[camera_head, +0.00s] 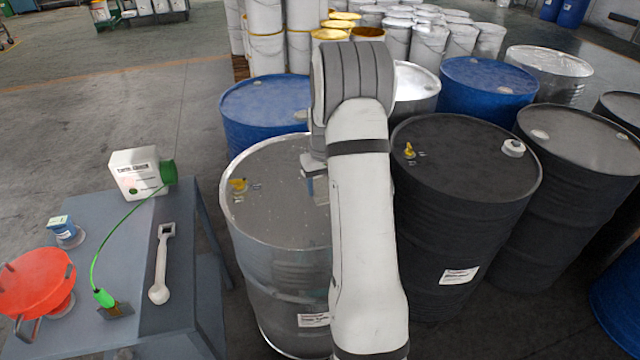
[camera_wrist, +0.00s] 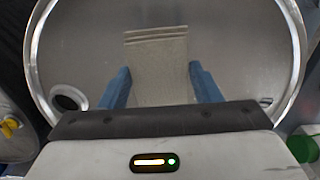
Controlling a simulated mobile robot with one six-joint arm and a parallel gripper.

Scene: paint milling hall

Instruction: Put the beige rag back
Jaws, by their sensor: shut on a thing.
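The beige rag (camera_wrist: 158,62) shows in the wrist view as a folded piece with stripes near its far edge. It lies between the two blue fingers of my gripper (camera_wrist: 158,78), which is shut on it. Behind it is the round top of a grey steel drum (camera_wrist: 85,50). In the head view my gripper (camera_head: 312,188) is over the right part of this drum's top (camera_head: 270,185), and my arm hides much of it. I cannot make out the rag there, nor tell whether it touches the drum.
A black drum (camera_head: 465,170) and a blue drum (camera_head: 265,100) are close by.

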